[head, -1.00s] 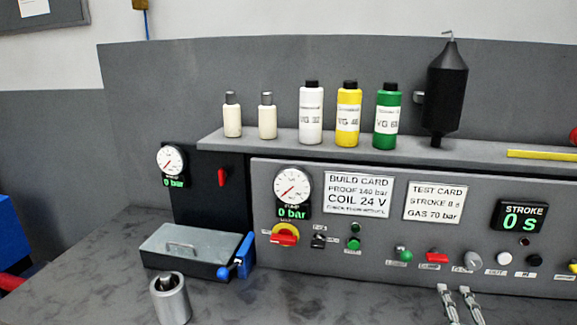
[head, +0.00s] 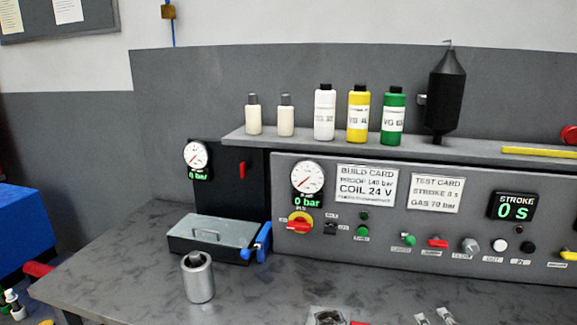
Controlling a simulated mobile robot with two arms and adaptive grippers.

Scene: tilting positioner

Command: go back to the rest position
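My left gripper is not in view.
The grey bench (head: 120,270) carries a metal cylinder (head: 198,279) and a lidded box (head: 212,234) with a blue handle. Several bottles stand on the shelf (head: 300,144). A dark part (head: 328,317) is cut off at the bottom. The bench's left stretch is clear.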

